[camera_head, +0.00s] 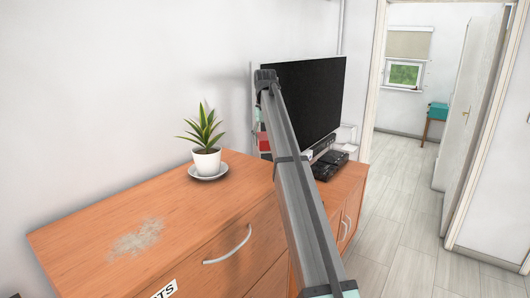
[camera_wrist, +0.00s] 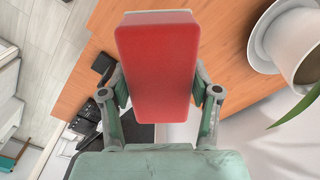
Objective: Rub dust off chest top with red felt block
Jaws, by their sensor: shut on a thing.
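The wooden chest top (camera_head: 100,210) fills the lower left of the head view, with a pale dust patch (camera_head: 138,238) near its front left. My gripper (camera_wrist: 160,92) is shut on the red felt block (camera_wrist: 157,65), with a finger on each side of it. The block has a pale backing along its far edge. In the head view the red block (camera_head: 264,142) shows only in part behind my arm, near the chest's right end and well right of the dust. The dust is not in the wrist view.
A potted plant (camera_head: 206,160) stands on a saucer (camera_head: 208,172) at the chest's back right, between block and dust in the head view. The saucer (camera_wrist: 260,55) is close right in the wrist view. A television (camera_head: 305,98) and black box (camera_head: 328,166) stand beyond the chest.

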